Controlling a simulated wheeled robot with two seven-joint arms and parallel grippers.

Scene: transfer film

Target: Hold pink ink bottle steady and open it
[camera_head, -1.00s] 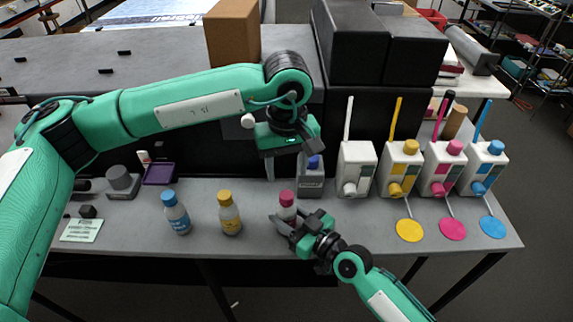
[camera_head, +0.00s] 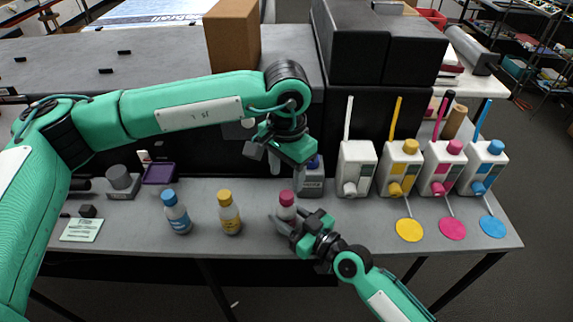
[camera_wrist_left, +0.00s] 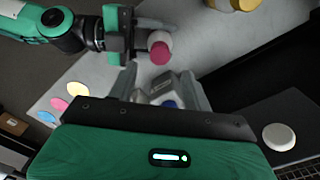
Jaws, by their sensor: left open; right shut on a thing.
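The pink-capped ink bottle (camera_head: 287,200) stands upright near the front edge of the grey table. Its pink cap (camera_wrist_left: 159,54) also shows in the left wrist view. My right gripper (camera_head: 287,221) is shut around the bottle's body from the front right, below the cap. My left gripper (camera_head: 286,173) is open and empty, pointing down above and slightly behind the cap, apart from it. Its two fingers (camera_wrist_left: 160,88) show in the left wrist view, with the cap beyond them.
A blue-capped bottle (camera_head: 176,213) and a yellow-capped bottle (camera_head: 229,213) stand to the left. A grey holder with a blue top (camera_head: 312,178) is close behind the pink-capped bottle. Several white ink tanks (camera_head: 401,171) stand at right, with coloured discs (camera_head: 410,230) in front.

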